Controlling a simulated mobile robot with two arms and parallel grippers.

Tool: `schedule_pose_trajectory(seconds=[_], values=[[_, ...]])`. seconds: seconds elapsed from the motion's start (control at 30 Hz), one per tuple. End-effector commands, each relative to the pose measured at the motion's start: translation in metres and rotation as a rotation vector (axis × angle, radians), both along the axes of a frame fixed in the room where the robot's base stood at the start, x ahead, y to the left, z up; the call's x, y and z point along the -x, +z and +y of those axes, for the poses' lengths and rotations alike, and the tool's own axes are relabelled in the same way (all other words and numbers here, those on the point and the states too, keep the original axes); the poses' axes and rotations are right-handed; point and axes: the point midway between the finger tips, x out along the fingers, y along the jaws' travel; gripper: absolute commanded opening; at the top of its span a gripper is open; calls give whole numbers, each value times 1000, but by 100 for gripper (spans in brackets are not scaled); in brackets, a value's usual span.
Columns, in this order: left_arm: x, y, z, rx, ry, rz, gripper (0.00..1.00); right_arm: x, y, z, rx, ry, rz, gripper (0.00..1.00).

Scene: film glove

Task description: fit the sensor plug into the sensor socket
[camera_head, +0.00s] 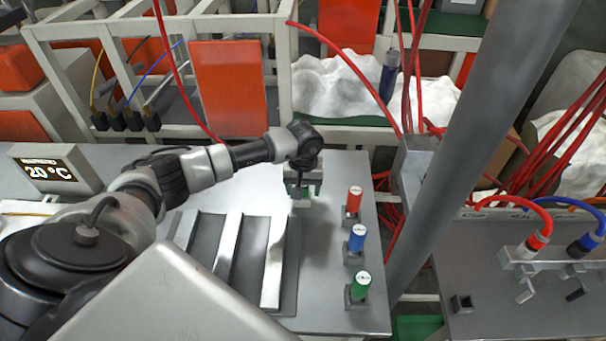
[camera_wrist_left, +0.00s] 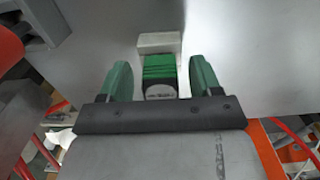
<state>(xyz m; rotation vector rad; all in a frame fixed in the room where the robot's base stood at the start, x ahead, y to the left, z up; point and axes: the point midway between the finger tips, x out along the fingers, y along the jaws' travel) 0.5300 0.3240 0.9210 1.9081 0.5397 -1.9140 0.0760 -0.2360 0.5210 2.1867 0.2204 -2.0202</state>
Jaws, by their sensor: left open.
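My left gripper (camera_head: 303,186) points down over the metal table, left of the three upright coloured cylinders. In the left wrist view its two green fingers (camera_wrist_left: 160,68) are open, one on each side of a green ribbed plug (camera_wrist_left: 159,70) with a dark and pale end. I take this to be the sensor plug; gaps show on both sides. A pale grey block (camera_wrist_left: 158,43) is at its far end. In the head view the gripper mostly hides the plug. A small dark square holder (camera_head: 461,303) on the right table may be the sensor socket; I cannot tell. My right gripper is not in view.
Red (camera_head: 354,201), blue (camera_head: 356,239) and green (camera_head: 360,287) cylinders stand in holders near the table's right edge. A slotted tray (camera_head: 285,270) lies to their left. Cabled red (camera_head: 534,242) and blue (camera_head: 586,243) connectors are on the right table. A thick grey post (camera_head: 470,130) stands between the tables.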

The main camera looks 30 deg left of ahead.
Motion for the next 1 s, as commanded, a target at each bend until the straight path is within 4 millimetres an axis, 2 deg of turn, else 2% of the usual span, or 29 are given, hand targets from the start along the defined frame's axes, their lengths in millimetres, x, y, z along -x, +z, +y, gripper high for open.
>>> schedule_pose_trajectory(seconds=[0.1,0.33,0.7,1.0], values=[[0,-4,0,0,-1,-1,64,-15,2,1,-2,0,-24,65],[0,-5,0,0,0,-2,64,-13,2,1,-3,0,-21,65],[0,-4,0,0,0,-1,10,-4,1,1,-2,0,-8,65],[0,-1,0,0,0,-1,10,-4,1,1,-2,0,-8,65]])
